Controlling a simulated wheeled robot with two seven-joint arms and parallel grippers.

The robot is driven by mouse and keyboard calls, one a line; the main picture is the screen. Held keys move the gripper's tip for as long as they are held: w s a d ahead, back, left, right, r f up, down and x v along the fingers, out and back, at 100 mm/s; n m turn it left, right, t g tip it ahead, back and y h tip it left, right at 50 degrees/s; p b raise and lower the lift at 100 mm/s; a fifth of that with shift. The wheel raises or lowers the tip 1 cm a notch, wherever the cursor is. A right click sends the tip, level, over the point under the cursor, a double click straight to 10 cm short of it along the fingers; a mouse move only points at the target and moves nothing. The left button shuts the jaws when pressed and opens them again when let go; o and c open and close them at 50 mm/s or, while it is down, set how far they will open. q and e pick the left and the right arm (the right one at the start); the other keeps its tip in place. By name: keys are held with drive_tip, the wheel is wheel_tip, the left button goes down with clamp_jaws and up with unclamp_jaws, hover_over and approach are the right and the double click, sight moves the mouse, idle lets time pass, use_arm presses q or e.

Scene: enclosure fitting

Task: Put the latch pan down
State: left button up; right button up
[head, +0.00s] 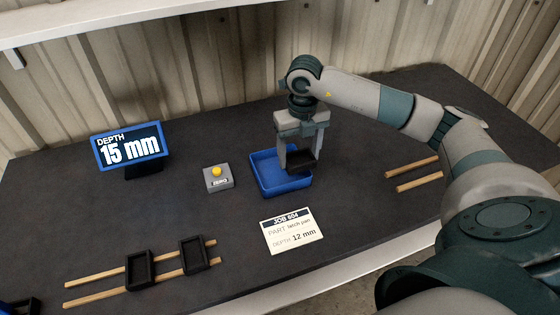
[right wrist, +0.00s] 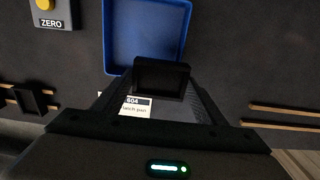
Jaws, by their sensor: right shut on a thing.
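My right gripper (head: 301,158) is shut on a small black open pan, the latch pan (head: 302,161), holding it tilted over the blue tray (head: 267,186). In the right wrist view the latch pan (right wrist: 161,80) sits between the two fingers, in front of the near edge of the blue tray (right wrist: 146,32). Whether the pan touches the tray is hard to tell. The job card (head: 292,231) reads latch pan, depth 12 mm. The depth display (head: 129,147) reads 15 mm. My left gripper is not in view.
A grey box with a yellow button (head: 218,179), marked ZERO, stands left of the tray. Two black pans (head: 139,270) (head: 194,255) rest on wooden rails at front left. Two bare rails (head: 412,174) lie at right.

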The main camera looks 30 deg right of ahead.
drive_tip(key=w+f, duration=0.1)
drive_tip(key=w+a+f+p, duration=0.1)
drive_tip(key=w, duration=0.1)
drive_tip(key=w+a+f+p, duration=0.1)
drive_tip(key=w, duration=0.1)
drive_tip(key=shift+a, duration=0.15)
drive_tip(key=shift+w+a+f, duration=0.1)
drive_tip(key=shift+w+f, duration=0.25)
drive_tip(key=shift+f, duration=0.1)
wheel_tip(320, 180, down, 2)
drive_tip(key=shift+s+f+p, duration=0.1)
drive_tip(key=shift+f+p, duration=0.15)
drive_tip(key=shift+p, duration=0.75)
drive_tip(key=shift+f, duration=0.6)
